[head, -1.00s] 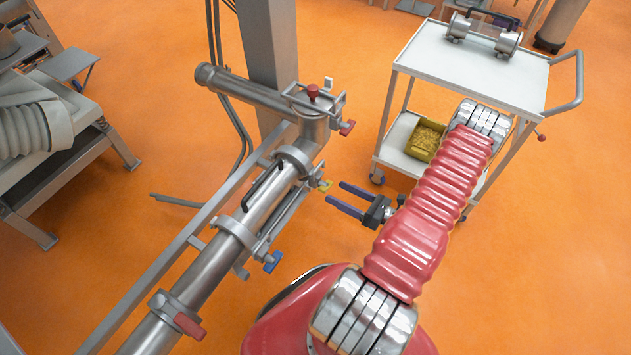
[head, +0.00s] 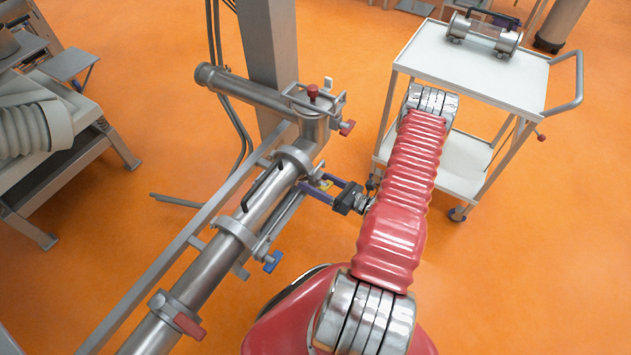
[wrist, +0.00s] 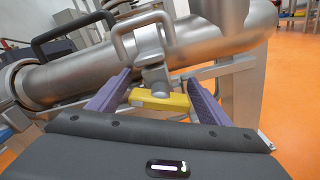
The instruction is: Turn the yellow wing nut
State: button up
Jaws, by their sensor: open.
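The yellow wing nut (head: 325,185) sits on the side of the steel pipe assembly (head: 235,236), facing my arm. In the wrist view the wing nut (wrist: 159,100) lies crosswise below a metal clamp. My gripper (head: 322,187) is open, with its two purple fingers on either side of the wing nut. In the wrist view the gripper (wrist: 155,92) has one finger left and one right of the nut, with a small gap showing at the right. Whether the left finger touches it I cannot tell. In the head view the fingers partly hide the nut.
A blue wing nut (head: 272,262) and a red handle (head: 188,326) are lower on the pipe. Another red knob (head: 347,127) is above. A white cart (head: 480,65) with a metal cylinder stands at the upper right. Orange floor between is open.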

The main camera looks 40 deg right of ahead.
jog(key=shift+c, duration=0.2)
jog(key=c, duration=1)
jog(key=shift+m, duration=0.7)
jog(key=o, duration=1)
jog(key=shift+o, duration=0.2)
